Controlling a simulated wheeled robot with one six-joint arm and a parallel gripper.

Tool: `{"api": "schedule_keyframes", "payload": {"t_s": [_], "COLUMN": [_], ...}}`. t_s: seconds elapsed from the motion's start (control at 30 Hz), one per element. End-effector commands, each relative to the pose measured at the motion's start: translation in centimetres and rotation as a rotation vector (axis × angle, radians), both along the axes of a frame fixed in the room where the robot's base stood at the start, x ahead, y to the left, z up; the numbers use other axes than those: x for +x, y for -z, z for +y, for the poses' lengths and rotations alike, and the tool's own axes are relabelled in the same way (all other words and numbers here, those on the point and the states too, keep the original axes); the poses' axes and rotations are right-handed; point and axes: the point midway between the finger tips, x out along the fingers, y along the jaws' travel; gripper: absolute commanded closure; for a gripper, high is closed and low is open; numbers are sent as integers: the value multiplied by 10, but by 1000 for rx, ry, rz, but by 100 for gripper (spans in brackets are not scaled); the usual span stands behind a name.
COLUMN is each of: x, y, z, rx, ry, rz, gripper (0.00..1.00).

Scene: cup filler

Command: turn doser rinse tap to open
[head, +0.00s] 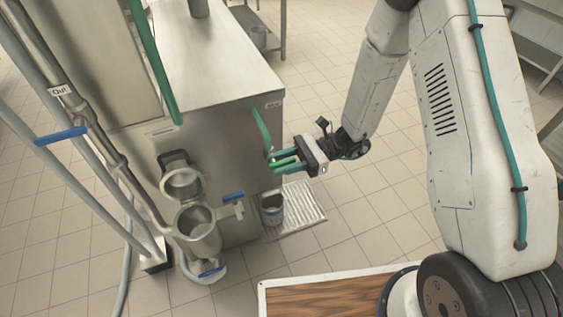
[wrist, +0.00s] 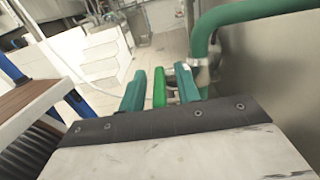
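A tap with a bright green lever (head: 285,162) sits on the side of the steel machine (head: 225,85), where a green hose (head: 262,130) comes down to it. I take it to be the doser rinse tap. My gripper (head: 284,161) has its two teal fingers on either side of the lever. In the wrist view the lever (wrist: 159,88) lies lengthwise between the fingers, with a narrow gap on each side. My gripper is open around it. The metal tap body (wrist: 201,72) is partly hidden behind the right finger.
A steel funnel doser with a blue-handled tap (head: 233,196) stands left of my gripper. A can (head: 271,209) stands on a ribbed drain tray (head: 305,208) below. Pipes with another blue handle (head: 60,136) run at the left.

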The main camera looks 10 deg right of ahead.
Motion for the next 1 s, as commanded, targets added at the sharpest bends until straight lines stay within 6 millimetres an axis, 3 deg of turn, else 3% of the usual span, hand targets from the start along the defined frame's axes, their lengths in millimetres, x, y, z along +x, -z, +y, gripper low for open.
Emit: {"api": "schedule_keyframes", "payload": {"t_s": [0.23,0.33,0.37,0.73,1.0], "x": [0,0,0,0,0], "y": [0,0,0,-1,-5], "z": [1,1,1,0,1], "rx": [0,0,0,-28,-171], "ry": [0,0,0,0,0], "rz": [0,0,0,-10,-54], "gripper": [67,95,100,100,100]}}
